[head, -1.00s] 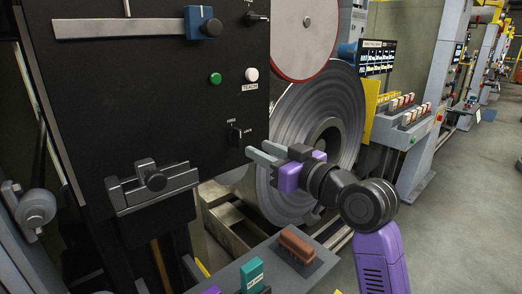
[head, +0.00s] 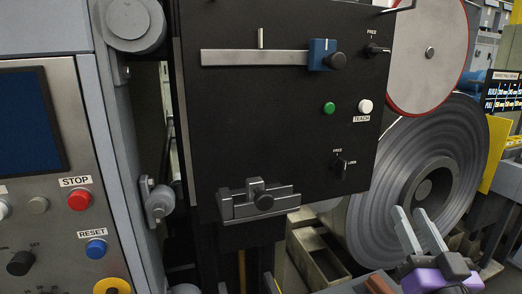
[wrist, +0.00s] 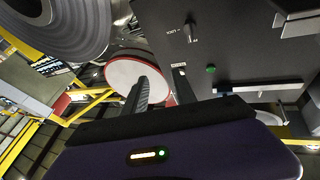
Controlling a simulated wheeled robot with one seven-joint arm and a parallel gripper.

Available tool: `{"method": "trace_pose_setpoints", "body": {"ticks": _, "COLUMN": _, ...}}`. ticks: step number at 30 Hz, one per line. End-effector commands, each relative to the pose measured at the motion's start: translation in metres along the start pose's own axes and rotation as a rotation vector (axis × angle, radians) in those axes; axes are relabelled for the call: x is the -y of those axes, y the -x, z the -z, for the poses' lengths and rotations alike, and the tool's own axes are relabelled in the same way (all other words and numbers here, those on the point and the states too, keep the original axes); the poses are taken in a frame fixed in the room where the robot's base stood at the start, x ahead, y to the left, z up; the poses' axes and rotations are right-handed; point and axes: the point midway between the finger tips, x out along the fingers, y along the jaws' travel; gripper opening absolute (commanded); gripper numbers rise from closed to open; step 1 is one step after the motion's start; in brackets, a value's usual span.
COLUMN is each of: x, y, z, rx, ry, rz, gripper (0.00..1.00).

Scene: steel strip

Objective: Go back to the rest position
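My gripper (head: 420,232) is at the lower right of the head view, in front of the steel coil. Its two grey fingers point up and stand apart with nothing between them. In the wrist view my gripper (wrist: 162,85) is also open and empty, with the black panel and a red-rimmed disc beyond its fingers. The black panel (head: 270,130) fills the middle of the head view, apart from my gripper. It carries a blue slider block, a green button, a white TEACH button and a FREE/LOCK knob.
A control console (head: 45,190) with STOP and RESET buttons stands at the left. The big steel coil (head: 385,195) is behind my gripper. The red-rimmed disc (head: 425,75) is above it. A brown block (head: 378,285) is low beside my gripper.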

Motion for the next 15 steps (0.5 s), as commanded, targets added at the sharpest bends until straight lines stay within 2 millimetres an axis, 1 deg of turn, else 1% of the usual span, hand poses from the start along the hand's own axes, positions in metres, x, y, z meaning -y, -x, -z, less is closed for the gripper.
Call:
{"method": "trace_pose_setpoints", "body": {"ticks": 1, "x": 0.000, "y": 0.019, "z": -0.009, "rx": 0.008, "ry": -0.006, "rz": -0.020, "gripper": 0.33}}
{"method": "trace_pose_setpoints", "body": {"ticks": 5, "x": 0.001, "y": 0.064, "z": -0.027, "rx": 0.015, "ry": -0.008, "rz": -0.064, "gripper": 0.33}}
{"method": "trace_pose_setpoints", "body": {"ticks": 6, "x": 0.001, "y": 0.078, "z": -0.032, "rx": 0.020, "ry": -0.006, "rz": -0.076, "gripper": 0.33}}
{"method": "trace_pose_setpoints", "body": {"ticks": 8, "x": 0.003, "y": 0.100, "z": -0.038, "rx": 0.030, "ry": 0.000, "rz": -0.090, "gripper": 0.33}}
{"method": "trace_pose_setpoints", "body": {"ticks": 9, "x": 0.004, "y": 0.114, "z": -0.042, "rx": 0.039, "ry": 0.003, "rz": -0.098, "gripper": 0.33}}
{"method": "trace_pose_setpoints", "body": {"ticks": 14, "x": 0.011, "y": 0.172, "z": -0.051, "rx": 0.081, "ry": 0.026, "rz": -0.117, "gripper": 0.33}}
{"method": "trace_pose_setpoints", "body": {"ticks": 15, "x": 0.014, "y": 0.186, "z": -0.053, "rx": 0.095, "ry": 0.034, "rz": -0.119, "gripper": 0.33}}
